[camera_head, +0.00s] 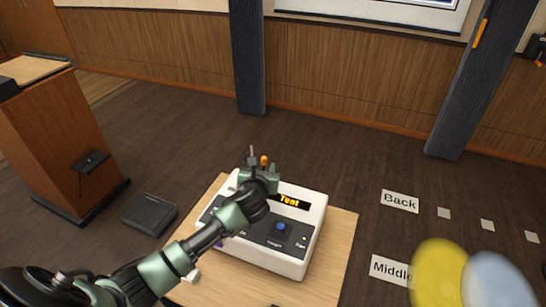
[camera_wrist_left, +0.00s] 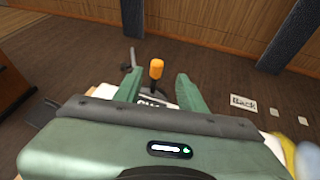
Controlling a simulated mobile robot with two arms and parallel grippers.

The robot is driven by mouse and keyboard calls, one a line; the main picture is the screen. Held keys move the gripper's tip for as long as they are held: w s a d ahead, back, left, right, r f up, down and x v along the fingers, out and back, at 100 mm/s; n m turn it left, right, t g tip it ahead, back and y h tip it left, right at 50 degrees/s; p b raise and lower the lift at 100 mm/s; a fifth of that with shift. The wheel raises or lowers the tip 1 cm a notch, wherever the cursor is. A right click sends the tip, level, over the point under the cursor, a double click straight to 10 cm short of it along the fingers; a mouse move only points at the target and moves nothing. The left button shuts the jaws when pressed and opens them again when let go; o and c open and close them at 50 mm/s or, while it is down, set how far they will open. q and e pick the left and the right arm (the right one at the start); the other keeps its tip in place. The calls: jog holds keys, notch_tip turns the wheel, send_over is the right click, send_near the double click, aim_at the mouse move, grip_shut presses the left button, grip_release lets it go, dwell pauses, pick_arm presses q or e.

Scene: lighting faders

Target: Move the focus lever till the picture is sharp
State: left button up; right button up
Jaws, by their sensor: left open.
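A white console (camera_head: 312,228) with a dark panel stands on a wooden table (camera_head: 340,250). A lever with an orange knob (camera_head: 264,161) rises at its back left; it also shows in the left wrist view (camera_wrist_left: 156,69). I take it to be the focus lever, though no label on it is readable. My left gripper (camera_head: 262,170) is open over the console's back left. In the left wrist view the knob appears between the two green fingers (camera_wrist_left: 160,90), with gaps on both sides. Only the bottom of the projected picture (camera_head: 385,8) shows, so its sharpness cannot be judged. My right gripper is out of view.
A grey lever (camera_wrist_left: 132,58) stands left of the orange knob. A wooden lectern (camera_head: 50,140) and a dark box (camera_head: 150,212) are at the left. Blurred yellow and pale blue shapes fill the lower right.

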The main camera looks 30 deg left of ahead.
aim_at(264, 161)
pick_arm(q)
jog(key=w, duration=0.1)
jog(key=w+a+f, duration=0.1)
jog(key=w+a, duration=0.1)
jog(key=shift+a+f, duration=0.1)
jog(key=shift+f, duration=0.15)
jog(key=x, duration=0.3)
jog(key=shift+d, duration=0.25)
jog(key=shift+w+a+f, duration=0.2)
jog(key=shift+w+a, duration=0.05)
jog(key=shift+w, duration=0.25)
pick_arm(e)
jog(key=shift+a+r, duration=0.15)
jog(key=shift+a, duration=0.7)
pick_arm(q)
grip_shut()
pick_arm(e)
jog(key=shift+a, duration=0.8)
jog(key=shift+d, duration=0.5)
